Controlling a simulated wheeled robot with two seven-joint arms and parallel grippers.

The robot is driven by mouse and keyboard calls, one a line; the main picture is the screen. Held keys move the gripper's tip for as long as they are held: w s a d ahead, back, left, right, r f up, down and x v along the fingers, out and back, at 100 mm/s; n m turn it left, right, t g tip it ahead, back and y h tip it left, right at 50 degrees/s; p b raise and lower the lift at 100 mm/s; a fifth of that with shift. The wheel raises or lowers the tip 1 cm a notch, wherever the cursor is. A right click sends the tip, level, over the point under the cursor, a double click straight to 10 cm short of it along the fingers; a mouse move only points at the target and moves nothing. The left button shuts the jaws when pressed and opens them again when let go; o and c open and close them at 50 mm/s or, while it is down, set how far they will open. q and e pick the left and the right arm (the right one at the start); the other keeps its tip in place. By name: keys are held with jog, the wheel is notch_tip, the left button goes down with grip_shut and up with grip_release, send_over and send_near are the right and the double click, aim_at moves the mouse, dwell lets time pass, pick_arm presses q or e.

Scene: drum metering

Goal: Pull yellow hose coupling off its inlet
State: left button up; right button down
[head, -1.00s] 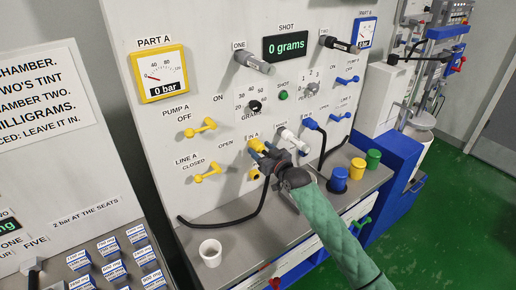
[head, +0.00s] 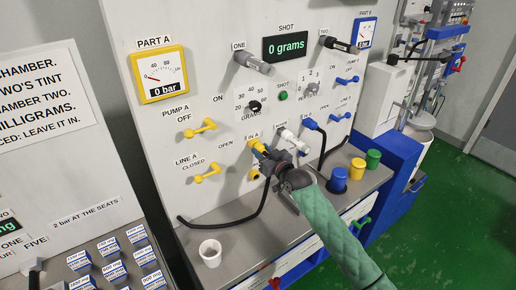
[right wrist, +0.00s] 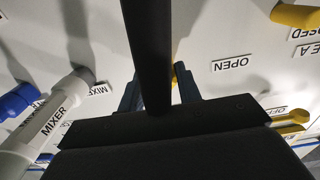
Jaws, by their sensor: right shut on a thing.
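The yellow hose coupling (head: 258,146) is at the inlet marked IN A on the white panel. My right gripper (head: 266,155) is shut on it, with its dark fingers covering much of the coupling. Whether the coupling is still seated on the inlet is hidden. A black hose (head: 262,205) runs down from the gripper and curves left along the bench. In the right wrist view a bit of yellow (right wrist: 178,72) shows between the fingers, and the black hose (right wrist: 150,50) crosses in front. My left gripper is out of view.
Right of the gripper are the white mixer coupling (head: 290,138) and the blue coupling (head: 312,124). Yellow line A lever (head: 208,173) is to the left.

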aim_at(264, 153)
jog(key=shift+s+d+r, duration=0.1)
jog(key=shift+s+d, duration=0.05)
jog(key=shift+s, duration=0.2)
jog(key=shift+p+v, duration=0.4)
jog(key=shift+v, duration=0.55)
jog(key=shift+p+v, duration=0.45)
jog(key=shift+v, duration=1.05)
jog(key=shift+d, duration=0.1)
jog(key=shift+p+v, duration=0.55)
jog(key=shift+v, duration=1.35)
jog(key=shift+s, duration=0.15)
